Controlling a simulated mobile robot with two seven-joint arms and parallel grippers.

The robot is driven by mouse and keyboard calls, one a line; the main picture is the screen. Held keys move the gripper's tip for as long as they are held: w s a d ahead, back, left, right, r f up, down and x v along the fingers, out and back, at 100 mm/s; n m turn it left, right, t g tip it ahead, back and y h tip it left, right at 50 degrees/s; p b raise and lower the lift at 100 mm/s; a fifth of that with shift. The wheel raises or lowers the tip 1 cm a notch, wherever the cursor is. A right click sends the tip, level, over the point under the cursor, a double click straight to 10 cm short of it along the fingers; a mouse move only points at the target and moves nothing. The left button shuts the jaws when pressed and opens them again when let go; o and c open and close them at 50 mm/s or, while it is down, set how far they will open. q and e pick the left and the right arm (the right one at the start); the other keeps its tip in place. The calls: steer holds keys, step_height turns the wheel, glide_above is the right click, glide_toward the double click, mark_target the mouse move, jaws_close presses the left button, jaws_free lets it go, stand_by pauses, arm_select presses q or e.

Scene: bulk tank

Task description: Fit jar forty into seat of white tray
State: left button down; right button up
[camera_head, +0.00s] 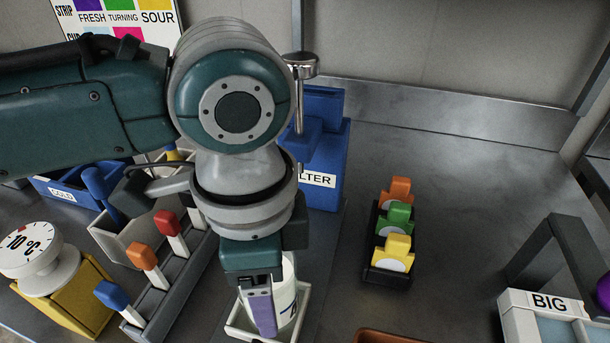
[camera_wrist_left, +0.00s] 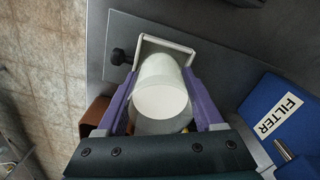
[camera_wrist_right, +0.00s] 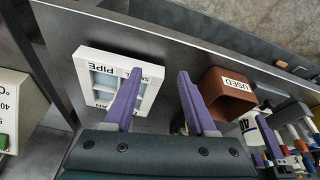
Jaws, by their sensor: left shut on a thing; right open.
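A white jar (camera_head: 287,300) with dark marking, partly out of view, is between the purple fingers of my left gripper (camera_head: 268,312), which is shut on it. The jar's round white top (camera_wrist_left: 160,90) shows in the left wrist view. The white tray (camera_head: 238,331) is around and below the jar in the head view; its far rim (camera_wrist_left: 166,41) shows beyond the jar in the left wrist view. The jar's base and the seat are hidden, so I cannot tell if it touches the tray floor. My right gripper (camera_wrist_right: 160,78) is open and empty.
A blue FILTER box (camera_head: 325,165) stands behind the jar. A rack of coloured-handled tools (camera_head: 180,285) is left of the tray. A black rack with orange, green and yellow pieces (camera_head: 388,275) is to the right. A brown USED bin (camera_wrist_right: 222,98) is nearby. Bare counter lies right of centre.

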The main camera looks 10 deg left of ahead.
arm_select(q)
steer(key=shift+f, duration=0.15)
jaws_free()
step_height(320, 180, up, 12)
steer(key=shift+r+p, duration=0.2)
steer(key=shift+p, duration=0.85)
arm_select(e)
step_height(320, 180, up, 2)
steer(key=shift+r, duration=0.1)
